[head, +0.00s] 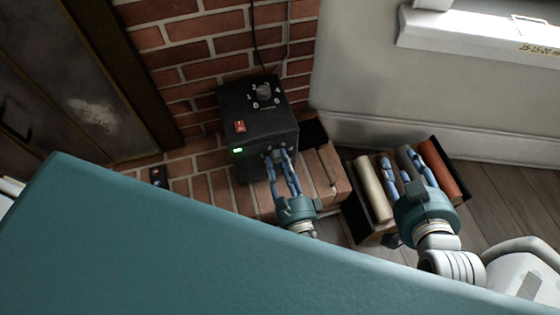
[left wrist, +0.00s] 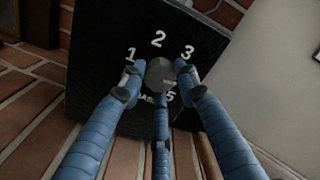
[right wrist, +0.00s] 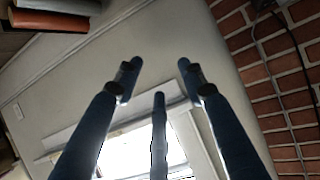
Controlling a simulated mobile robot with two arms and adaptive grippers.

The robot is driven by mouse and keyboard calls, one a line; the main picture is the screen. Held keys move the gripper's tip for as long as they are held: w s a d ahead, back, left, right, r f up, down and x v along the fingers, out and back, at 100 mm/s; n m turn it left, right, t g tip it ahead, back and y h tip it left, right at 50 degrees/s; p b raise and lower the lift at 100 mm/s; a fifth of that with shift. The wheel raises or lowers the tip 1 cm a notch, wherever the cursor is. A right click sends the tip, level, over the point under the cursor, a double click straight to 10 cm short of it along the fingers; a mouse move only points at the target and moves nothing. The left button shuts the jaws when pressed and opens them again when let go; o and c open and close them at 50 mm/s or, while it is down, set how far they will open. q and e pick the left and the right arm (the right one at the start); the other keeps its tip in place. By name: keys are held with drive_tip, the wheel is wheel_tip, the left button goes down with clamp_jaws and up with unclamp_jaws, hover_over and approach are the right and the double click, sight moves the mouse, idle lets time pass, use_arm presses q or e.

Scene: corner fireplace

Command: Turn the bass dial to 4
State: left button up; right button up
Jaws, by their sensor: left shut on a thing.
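The black box (head: 237,97) stands on the brick ledge. The grey bass dial (left wrist: 160,73) is on its front face, with 1, 2, 3 and 5 readable around it and part of the word "BASS" below. The 4 is not clearly visible, and I cannot tell where the dial points. My left gripper (head: 281,153) is shut on the bass dial; its fingers (left wrist: 158,74) lie on both sides of it in the left wrist view. My right gripper (head: 403,163) is open and empty above the book crate; its spread fingertips (right wrist: 156,72) show in the right wrist view.
A crate of books (head: 373,189) stands to the right. A brick wall (head: 190,45) is behind. A small dark item (head: 158,177) lies on the bricks at left.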

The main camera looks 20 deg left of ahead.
use_arm(q)
drive_tip(key=shift+s+a+f, duration=0.1)
drive_tip(key=shift+s+a, duration=0.1)
drive_tip(key=shift+a, duration=0.05)
idle(0.3)
drive_tip(key=o, duration=0.9)
drive_tip(key=shift+o, duration=1.3)
drive_tip(key=shift+d, duration=0.1)
drive_tip(key=v, duration=0.7)
drive_tip(key=shift+s+d, duration=0.1)
drive_tip(key=shift+s, duration=0.05)
